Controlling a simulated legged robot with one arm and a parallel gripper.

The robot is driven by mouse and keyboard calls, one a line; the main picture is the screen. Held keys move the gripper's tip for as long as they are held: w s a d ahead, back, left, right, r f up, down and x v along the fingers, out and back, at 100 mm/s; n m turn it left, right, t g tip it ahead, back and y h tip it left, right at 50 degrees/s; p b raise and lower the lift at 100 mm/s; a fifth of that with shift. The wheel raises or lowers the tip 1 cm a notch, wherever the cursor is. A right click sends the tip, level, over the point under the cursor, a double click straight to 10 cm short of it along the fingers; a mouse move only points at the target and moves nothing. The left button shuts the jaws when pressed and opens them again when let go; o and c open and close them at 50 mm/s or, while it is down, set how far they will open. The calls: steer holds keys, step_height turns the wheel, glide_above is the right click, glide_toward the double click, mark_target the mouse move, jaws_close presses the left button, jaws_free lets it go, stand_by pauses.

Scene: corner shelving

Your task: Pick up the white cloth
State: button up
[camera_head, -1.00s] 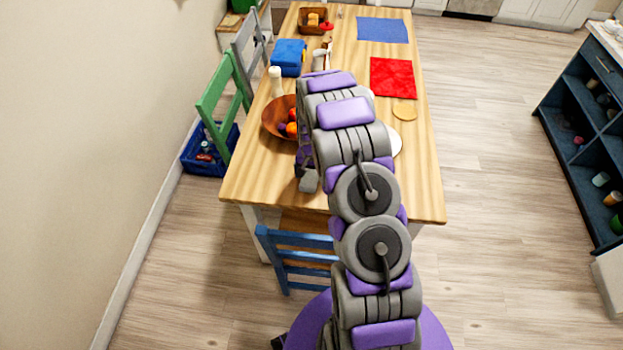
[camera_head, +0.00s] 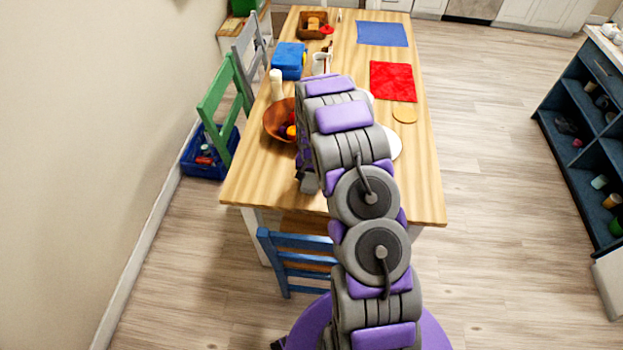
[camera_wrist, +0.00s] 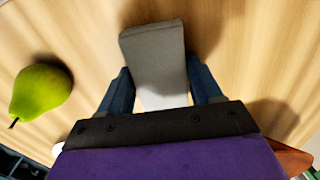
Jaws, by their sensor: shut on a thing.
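In the wrist view my gripper (camera_wrist: 160,82) has its two dark blue fingers on either side of a pale grey-white, slab-like thing, which I take to be the white cloth (camera_wrist: 154,48). It sticks out past the fingertips over the wooden table. Its folds cannot be made out, and I cannot tell whether it touches the wood. In the head view my arm hides most of my gripper (camera_head: 308,182) and the cloth, above the near left part of the table (camera_head: 255,170).
A green pear (camera_wrist: 40,90) lies left of my gripper in the wrist view. A wooden bowl with fruit (camera_head: 276,122) and a white bottle (camera_head: 276,84) stand left of my arm. A white plate (camera_head: 394,145) is partly hidden on the right. A blue chair (camera_head: 290,255) stands at the near edge.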

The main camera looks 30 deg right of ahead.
mark_target(312, 179)
steer(key=shift+a, duration=0.15)
steer(key=shift+r, duration=0.45)
steer(key=r, duration=0.1)
steer(key=r+p, duration=0.1)
steer(key=r, duration=0.1)
steer(key=shift+s, duration=0.3)
steer(key=s+d+p, duration=0.1)
steer(key=s, duration=0.4)
steer(key=s+d+p, duration=0.1)
steer(key=s, duration=0.4)
steer(key=s+d+r+p, duration=0.1)
steer(key=s, duration=0.4)
steer(key=shift+d, duration=0.1)
steer(key=shift+c, duration=0.7)
